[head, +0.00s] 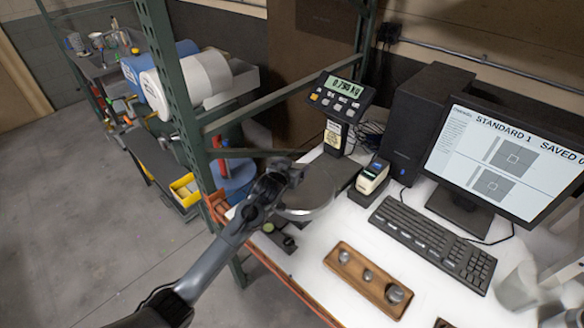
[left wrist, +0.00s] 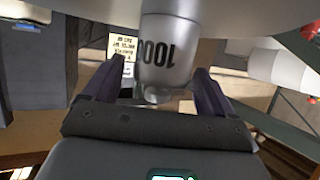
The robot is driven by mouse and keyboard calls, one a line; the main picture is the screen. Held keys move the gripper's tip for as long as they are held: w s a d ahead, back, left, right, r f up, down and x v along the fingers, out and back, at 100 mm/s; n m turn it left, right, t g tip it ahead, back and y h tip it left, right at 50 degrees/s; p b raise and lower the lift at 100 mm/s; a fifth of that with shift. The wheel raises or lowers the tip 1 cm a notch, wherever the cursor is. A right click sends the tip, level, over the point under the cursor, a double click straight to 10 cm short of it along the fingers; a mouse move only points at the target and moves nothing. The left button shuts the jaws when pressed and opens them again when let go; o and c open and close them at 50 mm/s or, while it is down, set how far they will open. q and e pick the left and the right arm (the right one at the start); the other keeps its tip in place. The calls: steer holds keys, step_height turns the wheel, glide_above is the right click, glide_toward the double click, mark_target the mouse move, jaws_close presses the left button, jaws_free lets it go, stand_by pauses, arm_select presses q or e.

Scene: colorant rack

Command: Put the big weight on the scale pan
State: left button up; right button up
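The big weight (left wrist: 168,55) is a grey metal cylinder marked with upside-down digits starting 100, seen in the left wrist view. Its wide end meets the pale round scale pan (left wrist: 100,5) at the top of that view, so it appears to stand on the pan. Its narrow knob lies between the fingers of my left gripper (left wrist: 158,88), which are spread with gaps on both sides. In the head view my left gripper (head: 282,172) is over the far left part of the scale pan (head: 318,190) and hides the weight. My right gripper is not in view.
The scale display (head: 343,88) reads about 0.790 kg. A wooden block (head: 345,290) with several smaller metal weights sits at the front of the white table. A keyboard (head: 430,242), monitor (head: 505,155) and label printer (head: 373,178) stand right of the scale. A green rack post (head: 175,90) is left.

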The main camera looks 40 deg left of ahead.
arm_select(q)
steer(key=shift+r, duration=0.1)
steer(key=shift+s+d+r, duration=0.15)
steer(key=shift+s+r, duration=0.1)
steer(key=shift+s, duration=0.1)
steer(key=v, duration=1)
steer(key=shift+s+d, duration=0.2)
steer(key=shift+s, duration=0.25)
steer(key=s+d+f+m+g+h, duration=0.1)
steer(key=s+d+f, duration=0.4)
steer(key=s, duration=0.5)
steer(key=s+d+f+m+g+h, duration=0.2)
steer(key=s+d+f+g, duration=0.3)
steer(key=s, duration=0.5)
steer(key=s+d+f+m+g+h, duration=0.1)
steer(key=s+d+f+m+g, duration=0.1)
steer(key=s+d+f, duration=0.3)
steer(key=s+d+g, duration=0.1)
steer(key=s+d, duration=0.2)
steer(key=s, duration=0.2)
steer(key=shift+s+m, duration=0.2)
steer(key=shift+m, duration=0.1)
steer(key=shift+r, duration=0.1)
